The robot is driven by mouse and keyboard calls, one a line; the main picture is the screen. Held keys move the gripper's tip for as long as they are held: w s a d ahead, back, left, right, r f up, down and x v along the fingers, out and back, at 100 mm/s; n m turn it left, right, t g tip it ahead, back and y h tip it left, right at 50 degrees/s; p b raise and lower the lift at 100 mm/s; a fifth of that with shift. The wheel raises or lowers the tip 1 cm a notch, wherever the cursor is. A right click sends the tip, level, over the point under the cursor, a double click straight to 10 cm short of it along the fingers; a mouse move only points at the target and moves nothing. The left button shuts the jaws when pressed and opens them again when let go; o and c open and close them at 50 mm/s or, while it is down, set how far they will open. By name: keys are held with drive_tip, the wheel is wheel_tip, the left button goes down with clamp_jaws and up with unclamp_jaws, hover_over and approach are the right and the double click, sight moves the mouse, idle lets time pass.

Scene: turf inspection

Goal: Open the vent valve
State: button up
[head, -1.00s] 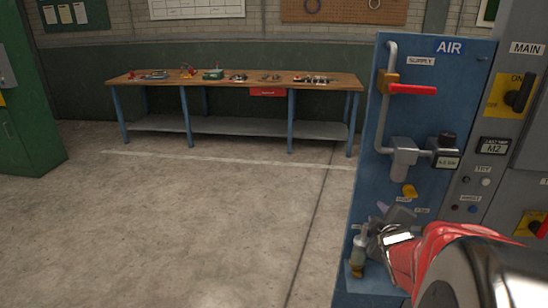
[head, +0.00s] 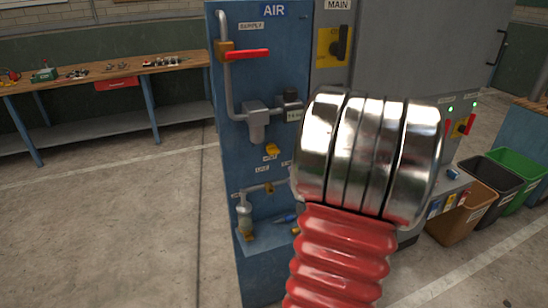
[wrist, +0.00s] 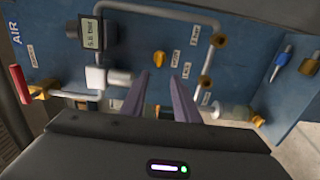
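The blue air panel (head: 225,165) stands left of centre in the head view. A small yellow handle (head: 272,151) sits below the regulator, with a label too small to read; it is likely the vent valve. In the wrist view the yellow handle (wrist: 159,58) shows just beyond the fingertips, between them. My gripper (wrist: 160,77) is open and empty, with its two fingers apart and pointing at the panel. A gap seems to remain between fingers and handle. In the head view my gripper is hidden behind my silver and red arm.
The red supply handle (head: 247,54) is horizontal at the upper left. The regulator (head: 257,118) and grey pipes stick out from the panel. A shelf (head: 267,241) juts out below with small items. A workbench (head: 100,74) stands left; bins (head: 520,170) stand right.

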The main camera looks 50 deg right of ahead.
sight(274, 154)
drive_tip(key=x, duration=1.4)
drive_tip(key=shift+c, duration=0.4)
clamp_jaws()
drive_tip(key=shift+s+a, duration=0.1)
drive_tip(key=shift+a, duration=0.2)
drive_tip(key=shift+d, duration=0.15)
